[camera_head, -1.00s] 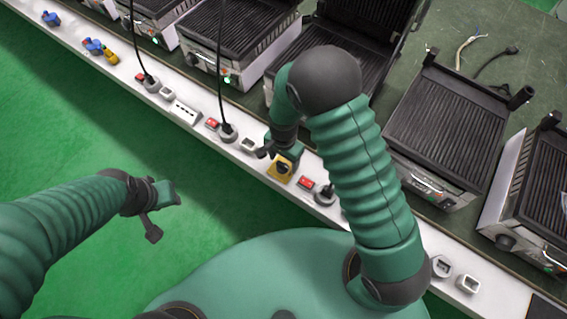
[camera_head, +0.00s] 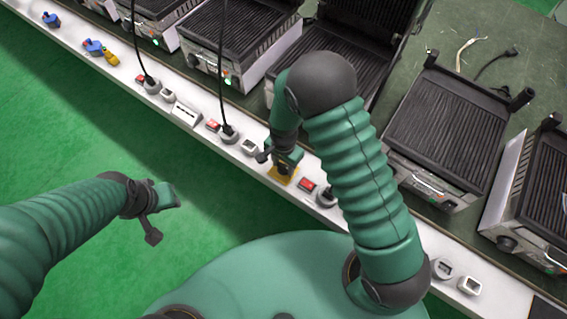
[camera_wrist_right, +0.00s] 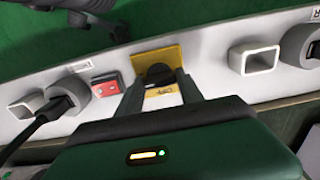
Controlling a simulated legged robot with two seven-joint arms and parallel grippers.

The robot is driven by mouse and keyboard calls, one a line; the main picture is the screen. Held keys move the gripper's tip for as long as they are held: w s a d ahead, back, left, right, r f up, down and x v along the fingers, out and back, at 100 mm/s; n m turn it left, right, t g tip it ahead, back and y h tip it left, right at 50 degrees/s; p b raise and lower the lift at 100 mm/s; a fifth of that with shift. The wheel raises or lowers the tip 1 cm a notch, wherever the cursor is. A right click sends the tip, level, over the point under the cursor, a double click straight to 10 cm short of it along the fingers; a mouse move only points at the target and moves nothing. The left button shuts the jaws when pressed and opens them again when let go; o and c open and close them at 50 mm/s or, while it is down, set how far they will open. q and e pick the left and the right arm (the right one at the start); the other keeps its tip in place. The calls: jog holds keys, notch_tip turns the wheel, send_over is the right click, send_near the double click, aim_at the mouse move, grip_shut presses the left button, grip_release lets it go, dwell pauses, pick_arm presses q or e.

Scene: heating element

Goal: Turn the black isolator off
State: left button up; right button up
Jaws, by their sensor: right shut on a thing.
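The isolator has a yellow plate (camera_head: 281,177) on the white panel strip, and its black knob is mostly hidden by my right gripper in the head view. In the right wrist view the black knob (camera_wrist_right: 156,74) sits on the yellow plate (camera_wrist_right: 157,55), with lettering on the yellow part below it. My right gripper (camera_head: 286,166) is shut on the black knob; in the right wrist view its two fingers (camera_wrist_right: 160,88) lie on either side of it. My left gripper (camera_head: 165,208) is over the green floor, away from the panel; whether its jaws are open is unclear.
A red switch (camera_head: 306,185) is right of the isolator, with a grey round socket (camera_head: 326,196) beyond it. White square sockets (camera_head: 249,147) and plugged cables line the panel (camera_head: 205,135). Several grills, one of them (camera_head: 446,125) at the right, stand on the green table behind.

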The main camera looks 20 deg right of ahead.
jog(key=shift+r+n, duration=0.1)
jog(key=shift+n, duration=0.2)
jog(key=n+p, duration=0.2)
jog(key=n, duration=0.1)
jog(key=n+p, duration=0.2)
jog(key=n, duration=0.3)
jog(key=n+p, duration=0.1)
jog(key=n, duration=0.3)
jog(key=shift+n+p, duration=0.3)
jog(key=n+p, duration=0.1)
jog(key=n, duration=0.3)
jog(key=shift+n, duration=0.3)
jog(key=o, duration=1.4)
